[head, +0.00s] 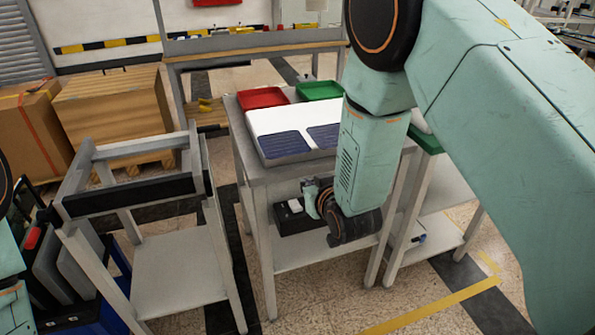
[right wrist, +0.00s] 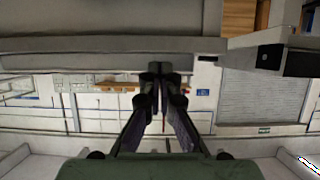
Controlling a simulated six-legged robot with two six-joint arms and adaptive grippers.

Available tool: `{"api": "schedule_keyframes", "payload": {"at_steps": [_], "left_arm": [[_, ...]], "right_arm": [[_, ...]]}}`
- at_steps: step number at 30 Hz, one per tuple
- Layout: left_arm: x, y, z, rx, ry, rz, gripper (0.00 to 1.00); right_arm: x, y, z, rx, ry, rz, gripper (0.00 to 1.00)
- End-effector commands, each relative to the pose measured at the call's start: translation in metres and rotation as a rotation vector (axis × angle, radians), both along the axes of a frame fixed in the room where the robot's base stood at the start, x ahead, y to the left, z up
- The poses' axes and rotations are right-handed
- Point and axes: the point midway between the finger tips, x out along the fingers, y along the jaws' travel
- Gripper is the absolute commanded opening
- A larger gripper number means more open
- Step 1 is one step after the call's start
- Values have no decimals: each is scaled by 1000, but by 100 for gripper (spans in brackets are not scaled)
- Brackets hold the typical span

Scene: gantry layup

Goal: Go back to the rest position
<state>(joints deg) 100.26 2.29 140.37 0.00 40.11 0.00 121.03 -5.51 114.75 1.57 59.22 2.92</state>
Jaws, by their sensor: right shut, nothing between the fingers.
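My right arm comes in from the right in the head view and hangs down in front of the middle table (head: 262,172). Its wrist end is low, by the table's lower shelf, and I cannot make out the fingers clearly there. In the right wrist view my right gripper (right wrist: 163,75) has its fingertips together, with nothing between them. Only a bit of my left arm shows at the left edge of the head view; its gripper is out of view.
The middle table bears a white tray (head: 265,119) with dark blue sheets, a red tray (head: 262,98) and a green tray (head: 320,90). A grey frame stand (head: 180,268) is on the left. Wooden and cardboard boxes (head: 112,112) stand behind it. Floor at the front right is clear.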

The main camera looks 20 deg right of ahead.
Motion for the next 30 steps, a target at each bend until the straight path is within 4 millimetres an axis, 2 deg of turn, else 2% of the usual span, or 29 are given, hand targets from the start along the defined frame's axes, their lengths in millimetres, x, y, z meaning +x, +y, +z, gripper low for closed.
{"api": "schedule_keyframes", "payload": {"at_steps": [3, 5, 8, 12, 14, 18, 21, 24, 27, 30], "left_arm": [[0, 0, 0, 0, 0, 0, 40], [0, 0, 0, 0, 0, 0, 40], [0, 0, 0, 0, 0, 0, 40], [0, 0, 0, 0, 0, 0, 40], [0, 0, 0, 0, 0, 0, 40], [0, 0, 0, 0, 0, 0, 40], [0, 0, 0, 0, 0, 0, 40], [0, 0, 0, 0, 0, 0, 40], [0, 0, 0, 0, 0, 0, 40], [0, 0, 0, 0, 0, 0, 40]], "right_arm": [[-1, 0, -1, -3, 7, 1, 0], [-7, -1, -9, -10, 44, 3, 0], [-39, -5, -36, -24, 164, 2, 0], [-111, -15, -91, -32, 395, -8, 0], [-145, -19, -112, -32, 493, -13, 0], [-229, -25, -149, -26, 717, -23, 0], [-291, -27, -167, -19, 870, -32, 0], [-344, -29, -178, -8, 997, -40, 0], [-383, -30, -183, 2, 1086, -51, 0], [-405, -30, -188, 9, 1132, -59, 0]]}}
